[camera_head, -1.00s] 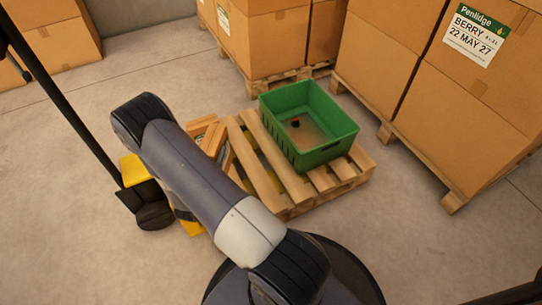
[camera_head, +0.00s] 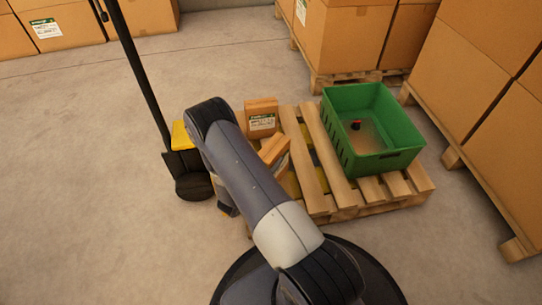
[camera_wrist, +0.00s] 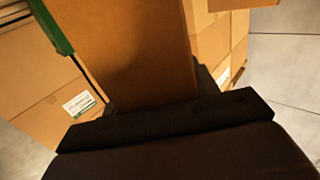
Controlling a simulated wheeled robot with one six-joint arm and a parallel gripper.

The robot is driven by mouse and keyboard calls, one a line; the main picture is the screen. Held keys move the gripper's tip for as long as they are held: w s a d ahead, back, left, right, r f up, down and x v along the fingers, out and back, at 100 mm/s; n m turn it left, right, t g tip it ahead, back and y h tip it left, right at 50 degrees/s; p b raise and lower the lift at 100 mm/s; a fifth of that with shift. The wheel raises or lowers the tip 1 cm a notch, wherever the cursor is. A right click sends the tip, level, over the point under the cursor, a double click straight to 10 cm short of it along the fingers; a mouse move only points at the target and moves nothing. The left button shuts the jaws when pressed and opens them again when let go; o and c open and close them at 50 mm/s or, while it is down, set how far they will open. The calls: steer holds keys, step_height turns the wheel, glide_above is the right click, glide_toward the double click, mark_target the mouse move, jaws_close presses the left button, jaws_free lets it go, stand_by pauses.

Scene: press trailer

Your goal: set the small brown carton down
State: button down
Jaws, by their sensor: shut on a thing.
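The small brown carton (camera_wrist: 130,50) fills the upper middle of the wrist view, between the dark fingers of my gripper (camera_wrist: 155,92). My gripper is shut on it. In the head view a tilted brown carton (camera_head: 273,149), which looks like the held one, shows just right of my arm, over the left end of a wooden pallet (camera_head: 318,185). My arm hides part of it and most of my gripper. I cannot tell whether the held carton touches the pallet.
Another small labelled carton (camera_head: 262,119) stands upright at the pallet's left end, close behind. A green crate (camera_head: 370,168) with a small dark and red item inside occupies the pallet's right side. Tall carton stacks stand behind and right. A black pole (camera_head: 140,75) rises at left.

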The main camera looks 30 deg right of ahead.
steer(key=shift+f+b, duration=0.8)
steer(key=shift+f, duration=0.95)
steer(key=c, duration=0.9)
jaws_free()
steer(key=shift+f, duration=0.25)
steer(key=shift+c, duration=0.2)
steer(key=o, duration=0.5)
steer(key=shift+c, duration=0.2)
steer(key=shift+r, duration=0.1)
steer(key=p+v, duration=0.3)
steer(key=v, duration=0.9)
steer(key=shift+r, duration=0.15)
